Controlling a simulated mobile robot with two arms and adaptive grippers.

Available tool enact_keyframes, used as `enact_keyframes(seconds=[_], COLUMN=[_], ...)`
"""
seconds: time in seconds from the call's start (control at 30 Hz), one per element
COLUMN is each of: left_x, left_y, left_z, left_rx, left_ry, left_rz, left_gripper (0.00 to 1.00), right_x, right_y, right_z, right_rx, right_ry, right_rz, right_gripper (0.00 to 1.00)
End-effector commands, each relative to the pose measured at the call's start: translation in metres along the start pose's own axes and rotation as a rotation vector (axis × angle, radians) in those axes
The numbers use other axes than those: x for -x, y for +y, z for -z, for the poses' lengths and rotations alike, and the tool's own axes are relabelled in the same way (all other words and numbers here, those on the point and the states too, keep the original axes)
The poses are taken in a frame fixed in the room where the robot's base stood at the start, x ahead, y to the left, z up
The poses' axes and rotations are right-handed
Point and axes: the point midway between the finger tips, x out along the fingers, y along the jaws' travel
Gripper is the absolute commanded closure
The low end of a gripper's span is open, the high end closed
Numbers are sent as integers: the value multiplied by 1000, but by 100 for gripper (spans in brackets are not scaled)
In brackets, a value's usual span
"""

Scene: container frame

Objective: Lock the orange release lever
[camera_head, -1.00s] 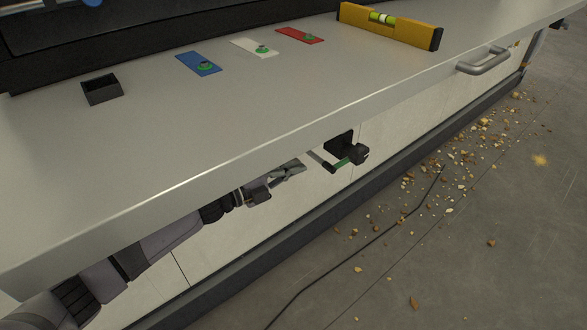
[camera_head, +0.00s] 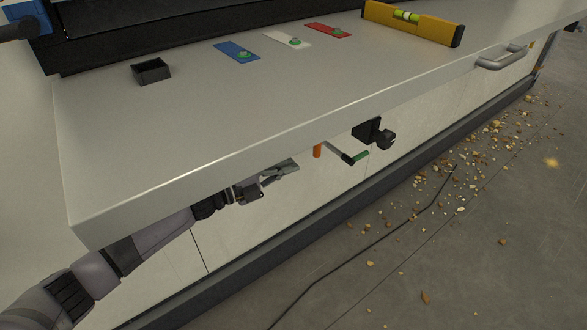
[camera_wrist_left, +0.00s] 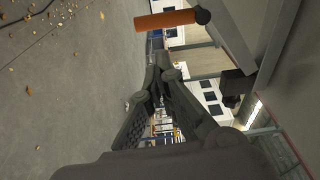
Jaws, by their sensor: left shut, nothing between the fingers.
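The orange release lever (camera_head: 317,151) hangs just below the worktop's front edge in the head view, on a dark arm with a green part (camera_head: 361,156). It also shows in the left wrist view (camera_wrist_left: 165,20), lying sideways at the top with its dark pivot to the right. My left gripper (camera_head: 296,164) is shut and empty, left of the lever and apart from it, partly hidden by the worktop edge. Its fingers meet in the left wrist view (camera_wrist_left: 158,63), below the lever in the picture. My right gripper is not in view.
A black bracket (camera_head: 366,130) with a catch (camera_head: 385,139) is fixed to the cabinet front, right of the lever. The worktop (camera_head: 190,120) overhangs my left arm. A metal handle (camera_head: 500,59) sticks out at the right. A cable (camera_head: 375,238) and rubble lie on the floor.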

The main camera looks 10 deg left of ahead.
Motion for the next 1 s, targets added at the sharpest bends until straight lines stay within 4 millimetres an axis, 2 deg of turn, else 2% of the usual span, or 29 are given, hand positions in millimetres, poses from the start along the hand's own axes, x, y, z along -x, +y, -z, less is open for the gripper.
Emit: enact_keyframes(seconds=[0.23,0.53,0.63,0.67,0.77,0.87,0.9,0.97,1.0], left_x=[2,2,4,6,18,43,56,77,92], left_y=[0,0,12,21,66,132,160,202,229], left_z=[-2,-2,-8,-13,-32,-47,-50,-50,-48], left_rx=[-1,2,47,77,223,411,486,589,654], left_ry=[1,-1,-35,-60,-181,-345,-413,-509,-570], left_rz=[0,0,-5,-9,-31,-72,-90,-121,-142], left_gripper=[100,100,100,100,100,100,100,100,100], right_x=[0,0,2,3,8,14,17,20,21], right_y=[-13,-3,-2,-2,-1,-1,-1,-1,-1], right_z=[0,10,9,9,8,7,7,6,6], right_rx=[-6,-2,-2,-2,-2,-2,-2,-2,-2], right_ry=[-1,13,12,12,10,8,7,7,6], right_rz=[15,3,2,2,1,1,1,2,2], right_gripper=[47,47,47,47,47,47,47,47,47])
